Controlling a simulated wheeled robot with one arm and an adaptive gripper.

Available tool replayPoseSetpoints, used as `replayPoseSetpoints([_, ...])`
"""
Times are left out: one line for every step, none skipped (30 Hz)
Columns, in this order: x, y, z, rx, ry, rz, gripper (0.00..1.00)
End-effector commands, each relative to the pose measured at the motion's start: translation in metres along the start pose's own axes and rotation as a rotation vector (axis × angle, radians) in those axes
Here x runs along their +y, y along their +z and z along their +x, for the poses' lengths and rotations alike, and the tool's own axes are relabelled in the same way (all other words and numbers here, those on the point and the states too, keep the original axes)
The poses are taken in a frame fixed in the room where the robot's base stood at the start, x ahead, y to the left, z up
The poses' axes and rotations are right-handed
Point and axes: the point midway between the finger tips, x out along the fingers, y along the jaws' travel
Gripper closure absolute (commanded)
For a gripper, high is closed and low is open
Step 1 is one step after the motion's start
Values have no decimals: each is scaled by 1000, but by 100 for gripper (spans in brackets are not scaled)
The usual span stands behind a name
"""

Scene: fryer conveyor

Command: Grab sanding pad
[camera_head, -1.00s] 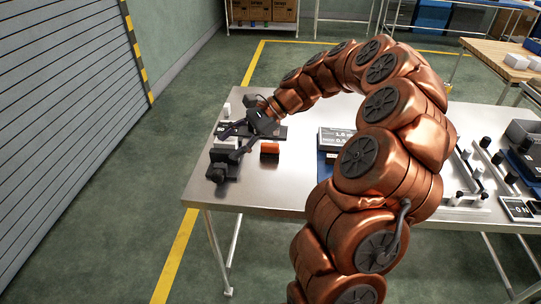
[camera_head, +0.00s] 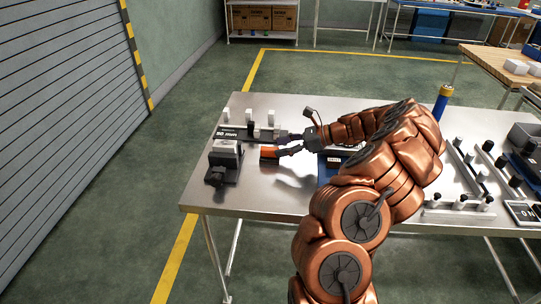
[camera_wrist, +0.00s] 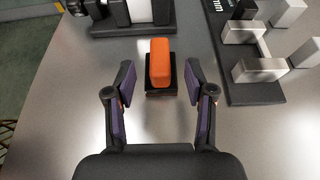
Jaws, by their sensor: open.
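The sanding pad, apparently the orange block (camera_head: 269,153) on a black base, lies on the metal table (camera_head: 205,190) near its left end. In the wrist view the orange block (camera_wrist: 160,62) is upright in the picture, ahead and roughly centred between the fingers. My gripper (camera_head: 285,144) reaches toward it from the right in the head view, low over the table. In the wrist view my gripper (camera_wrist: 159,80) is open and empty. The fingertips are spread to either side of the block's near end, with gaps on both sides.
A black vise-like fixture (camera_head: 222,168) stands just left of the block. Behind it is a dark labelled plate (camera_head: 236,134) with pale blocks, close on the right in the wrist view (camera_wrist: 262,92). Bare tabletop lies in front.

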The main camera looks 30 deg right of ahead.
Motion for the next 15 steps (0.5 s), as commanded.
replayPoseSetpoints([0, 0, 3, 0, 1, 0, 46])
replayPoseSetpoints([0, -1, 6, 0, 1, 0, 46])
replayPoseSetpoints([0, -2, 10, 0, 1, 0, 46])
replayPoseSetpoints([0, -2, 13, 0, 1, -1, 46])
replayPoseSetpoints([0, -3, 17, 1, 0, 0, 46])
replayPoseSetpoints([0, -4, 23, 1, 0, 0, 46])
replayPoseSetpoints([1, -5, 27, 0, 1, 1, 46])
replayPoseSetpoints([1, -6, 32, 0, 1, 0, 46])
replayPoseSetpoints([1, -6, 37, -1, 2, -1, 46])
replayPoseSetpoints([2, -6, 41, 0, 2, -1, 46])
replayPoseSetpoints([2, -6, 44, 0, 2, -2, 46])
replayPoseSetpoints([2, -6, 47, 0, 2, -2, 46])
replayPoseSetpoints([1, -6, 49, 1, 1, -2, 46])
replayPoseSetpoints([1, -6, 49, 1, 0, -2, 46])
replayPoseSetpoints([1, -6, 50, 1, -1, -2, 46])
